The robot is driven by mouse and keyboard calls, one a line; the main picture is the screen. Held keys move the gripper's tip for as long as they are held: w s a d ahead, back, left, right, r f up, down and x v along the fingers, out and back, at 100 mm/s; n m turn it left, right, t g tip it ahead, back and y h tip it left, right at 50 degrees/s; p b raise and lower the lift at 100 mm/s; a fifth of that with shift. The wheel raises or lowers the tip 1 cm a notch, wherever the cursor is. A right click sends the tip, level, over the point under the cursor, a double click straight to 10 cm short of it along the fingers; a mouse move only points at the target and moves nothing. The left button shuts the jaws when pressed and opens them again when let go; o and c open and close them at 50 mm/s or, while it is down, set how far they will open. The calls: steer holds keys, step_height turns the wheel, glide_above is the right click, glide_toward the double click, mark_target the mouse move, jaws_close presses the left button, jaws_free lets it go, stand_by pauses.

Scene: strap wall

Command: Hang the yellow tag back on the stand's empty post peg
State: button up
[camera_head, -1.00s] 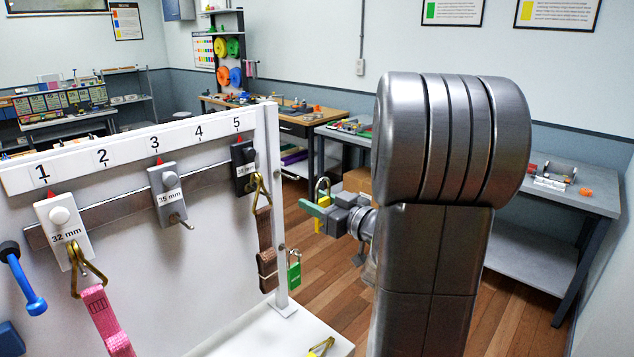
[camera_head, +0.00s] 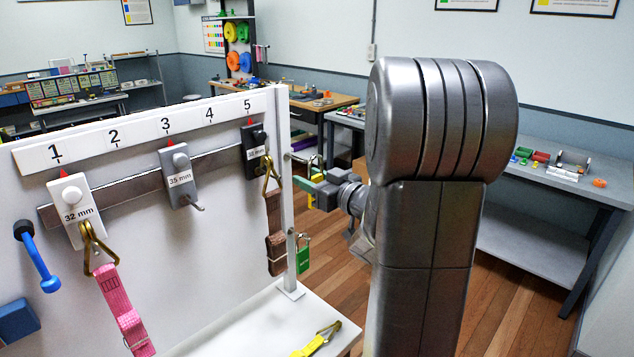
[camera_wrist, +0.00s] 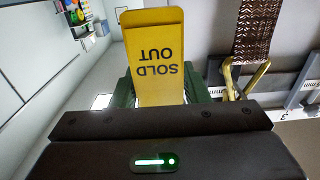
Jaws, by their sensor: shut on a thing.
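The yellow tag (camera_wrist: 155,60) reads "SOLD OUT", upside down in the wrist view, and stands between my gripper's green fingers (camera_wrist: 160,92). In the head view my gripper (camera_head: 309,188) is shut on it just right of the white stand's end post (camera_head: 288,190). Only a small part of the tag's yellow body (camera_head: 311,201) shows there, with a shackle (camera_head: 316,164) above it. A thin peg (camera_head: 299,158) sticks out from the post near the shackle; I cannot tell whether they touch. A green padlock (camera_head: 303,260) hangs lower on the post.
The stand's panel carries numbered hooks, a pink strap (camera_head: 124,305) and a brown strap (camera_head: 274,230) close left of the post. A yellow strap with a buckle (camera_head: 318,341) lies on the stand's base. A grey bench (camera_head: 560,172) stands at right, with open floor before it.

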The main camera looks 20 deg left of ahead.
mark_target(287, 174)
steer(key=shift+x, duration=1.8)
steer(key=shift+w+a+f+b, duration=0.3)
steer(key=shift+a+f+b, duration=0.35)
steer(key=shift+f+b, duration=0.2)
steer(key=o, duration=1.1)
steer(key=shift+c, duration=0.2)
steer(key=b+v, duration=0.2)
steer(key=v, duration=1.1)
steer(key=shift+s+d, duration=0.15)
steer(key=shift+d, duration=0.2)
steer(key=shift+a, duration=0.1)
